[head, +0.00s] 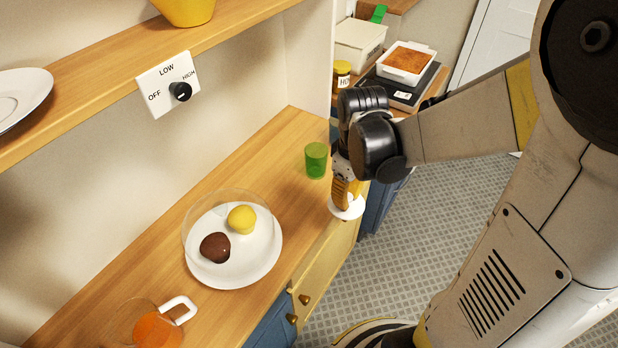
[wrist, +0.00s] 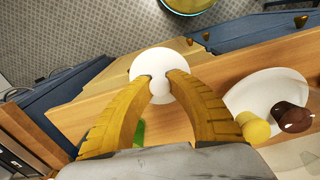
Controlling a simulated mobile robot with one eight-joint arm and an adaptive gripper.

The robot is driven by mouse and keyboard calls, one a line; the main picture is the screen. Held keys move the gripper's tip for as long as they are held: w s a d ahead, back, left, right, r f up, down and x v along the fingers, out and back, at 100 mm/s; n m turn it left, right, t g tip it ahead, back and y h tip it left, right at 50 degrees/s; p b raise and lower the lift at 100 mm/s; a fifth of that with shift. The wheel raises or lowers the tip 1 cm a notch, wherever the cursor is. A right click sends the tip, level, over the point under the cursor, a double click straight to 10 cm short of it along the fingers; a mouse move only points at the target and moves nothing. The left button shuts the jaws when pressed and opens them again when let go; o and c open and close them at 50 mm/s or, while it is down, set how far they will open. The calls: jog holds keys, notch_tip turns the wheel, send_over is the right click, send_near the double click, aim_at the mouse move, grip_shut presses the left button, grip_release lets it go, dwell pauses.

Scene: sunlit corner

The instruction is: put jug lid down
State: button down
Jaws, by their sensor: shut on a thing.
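The jug lid is a white disc (head: 347,208); it also shows in the wrist view (wrist: 152,62). My gripper (head: 345,192) is shut on the lid, with its two yellow fingers (wrist: 160,82) closed on the lid's middle. In the head view the lid hangs below the fingers, at the front edge of the wooden counter (head: 293,140). Whether it touches the counter is not clear. A jug with orange contents and a white handle (head: 157,330) stands at the near left of the counter, partly cut off by the frame.
A white plate (head: 262,263) with a yellow and a brown item under a clear dome lies mid-counter. A green cup (head: 316,160) stands behind my gripper. Bare wood lies between plate and cup. A shelf (head: 110,83) overhangs the left.

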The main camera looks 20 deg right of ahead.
jog(key=b, duration=0.4)
send_over(306, 213)
notch_tip(306, 213, down, 7)
jog(key=shift+r, duration=0.15)
jog(key=shift+f+b, duration=0.7)
jog(key=shift+f, duration=1.2)
jog(key=shift+f, duration=0.2)
jog(key=c, duration=1.3)
grip_release()
